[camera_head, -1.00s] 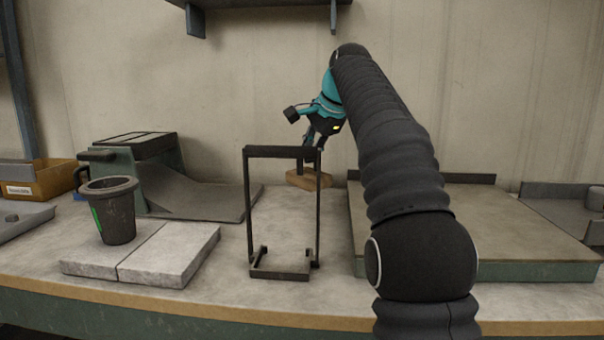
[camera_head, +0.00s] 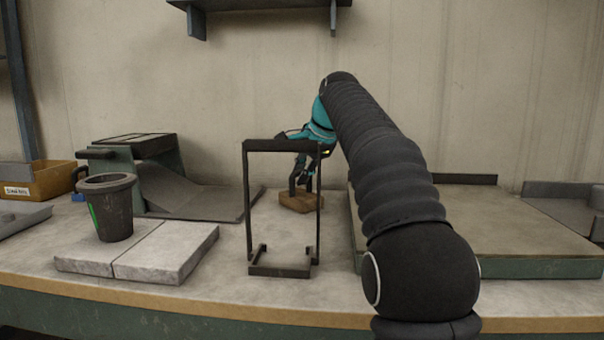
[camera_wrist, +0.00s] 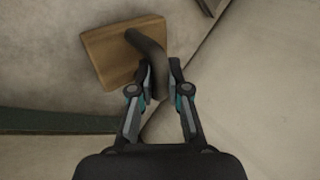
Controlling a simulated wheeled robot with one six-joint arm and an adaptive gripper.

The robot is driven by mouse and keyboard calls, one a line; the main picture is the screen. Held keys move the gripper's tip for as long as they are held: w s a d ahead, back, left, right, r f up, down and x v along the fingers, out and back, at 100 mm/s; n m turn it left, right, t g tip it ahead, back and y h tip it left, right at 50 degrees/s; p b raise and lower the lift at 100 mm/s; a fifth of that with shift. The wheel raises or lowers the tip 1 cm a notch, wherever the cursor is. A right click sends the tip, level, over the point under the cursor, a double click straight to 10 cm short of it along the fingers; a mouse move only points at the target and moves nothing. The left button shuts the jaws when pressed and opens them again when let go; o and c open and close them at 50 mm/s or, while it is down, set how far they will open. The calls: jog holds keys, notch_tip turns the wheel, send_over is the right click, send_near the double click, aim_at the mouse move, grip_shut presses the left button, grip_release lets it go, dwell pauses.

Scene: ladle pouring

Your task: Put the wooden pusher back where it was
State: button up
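The wooden pusher is a brown wooden block (camera_head: 301,202) with a dark bent handle, seen behind the black frame stand in the head view. In the wrist view its block (camera_wrist: 112,57) lies ahead and left of the fingertips, and its handle (camera_wrist: 148,50) runs back between the fingers. My gripper (camera_wrist: 161,68) is shut on the handle. In the head view my gripper (camera_head: 303,178) is above the block, partly hidden by the stand. The block is at or just above the tabletop; I cannot tell whether it touches.
The black frame stand (camera_head: 282,271) stands in front of the pusher. A dark mug (camera_head: 110,215) sits on pale slabs (camera_head: 165,262) at left, with a green ramped device (camera_head: 150,165) behind. A low green-edged platform (camera_head: 530,225) is at right. Bare table surrounds the pusher.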

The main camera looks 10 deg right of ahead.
jog(key=o, duration=0.3)
jog(key=shift+o, duration=0.2)
jog(key=shift+r, duration=0.15)
jog(key=p+v, duration=0.3)
jog(key=v, duration=0.9)
